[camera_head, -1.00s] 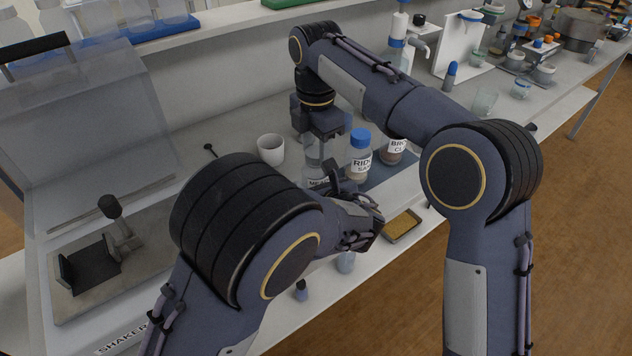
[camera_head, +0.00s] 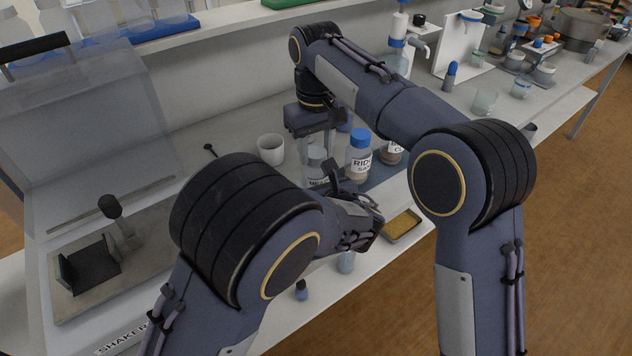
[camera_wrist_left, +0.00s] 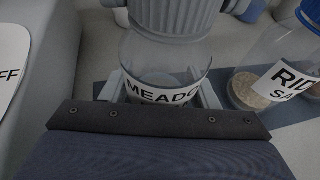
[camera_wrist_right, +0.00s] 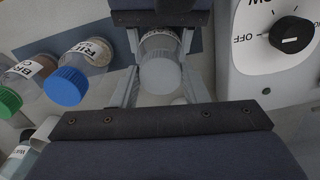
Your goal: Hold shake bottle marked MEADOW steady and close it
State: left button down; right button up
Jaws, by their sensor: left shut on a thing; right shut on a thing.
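The shake bottle marked MEADOW (camera_wrist_left: 162,92) is clear and stands upright; in the head view (camera_head: 318,172) it is partly hidden by my arms. My left gripper (camera_wrist_left: 163,98) is shut around the bottle's body from the side. A pale grey ribbed cap (camera_wrist_left: 176,14) is at the bottle's mouth, and it also shows in the right wrist view (camera_wrist_right: 160,74). My right gripper (camera_head: 318,146) points down from above and is shut on the cap, one finger on each side. Whether the cap is fully tight cannot be told.
A blue-capped bottle marked RID (camera_head: 359,152) stands close to the right, with a brown-labelled-area bottle (camera_head: 392,152) beyond it. A white cup (camera_head: 271,149) stands to the left. The shaker (camera_head: 125,260) fills the left. A tray of yellowish material (camera_head: 402,226) lies nearer the front.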

jog(key=m, duration=1.1)
jog(key=o, duration=1.1)
jog(key=shift+r, duration=2.2)
jog(key=shift+c, duration=0.3)
